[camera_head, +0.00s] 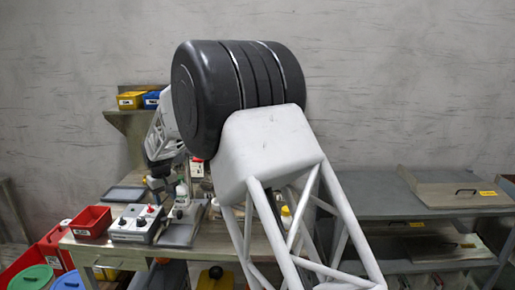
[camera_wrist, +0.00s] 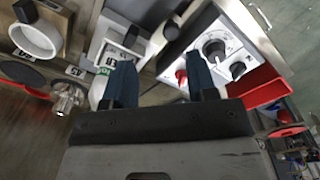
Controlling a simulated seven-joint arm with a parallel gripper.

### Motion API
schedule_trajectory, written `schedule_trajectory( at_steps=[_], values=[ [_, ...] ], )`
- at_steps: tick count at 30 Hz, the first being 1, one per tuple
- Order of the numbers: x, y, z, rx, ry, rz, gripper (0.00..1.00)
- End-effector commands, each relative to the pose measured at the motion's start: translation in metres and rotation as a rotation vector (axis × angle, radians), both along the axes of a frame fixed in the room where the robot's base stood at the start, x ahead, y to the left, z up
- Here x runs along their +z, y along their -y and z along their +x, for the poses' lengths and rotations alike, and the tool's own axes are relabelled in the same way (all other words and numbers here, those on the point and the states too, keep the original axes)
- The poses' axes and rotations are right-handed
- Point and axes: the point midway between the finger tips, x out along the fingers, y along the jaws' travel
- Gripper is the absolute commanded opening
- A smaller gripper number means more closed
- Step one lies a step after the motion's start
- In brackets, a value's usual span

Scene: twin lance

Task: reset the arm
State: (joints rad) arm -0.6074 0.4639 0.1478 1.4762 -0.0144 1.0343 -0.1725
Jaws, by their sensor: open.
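My gripper (camera_wrist: 161,72) shows in the wrist view as two dark blue fingers, spread apart with nothing held between them. It is over a workbench. Beyond the fingers are a white control box with dark knobs and a red one (camera_wrist: 215,48), and a pale device with printed labels (camera_wrist: 118,45). My arm fills the middle of the head view, with a large black joint and a white lattice link. It hides much of the bench, and the gripper cannot be clearly made out there.
In the head view, a red tray (camera_head: 91,222) and a control box (camera_head: 137,223) stand on the bench at left. Yellow (camera_head: 131,100) and blue bins are on a shelf behind. A grey bench (camera_head: 365,205) at right carries a flat case (camera_head: 455,188). Lidded bins stand at lower left.

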Motion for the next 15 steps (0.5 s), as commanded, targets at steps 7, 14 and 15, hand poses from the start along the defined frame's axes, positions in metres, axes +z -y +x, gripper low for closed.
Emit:
schedule_trajectory(
  at_steps=[7,14,15],
  values=[
    [0.036,0.055,-0.021,-0.014,0.042,0.003,0.52],
    [0.066,0.112,-0.041,-0.058,0.065,0.009,0.52],
    [0.071,0.122,-0.045,-0.068,0.068,0.01,0.52]
  ],
)
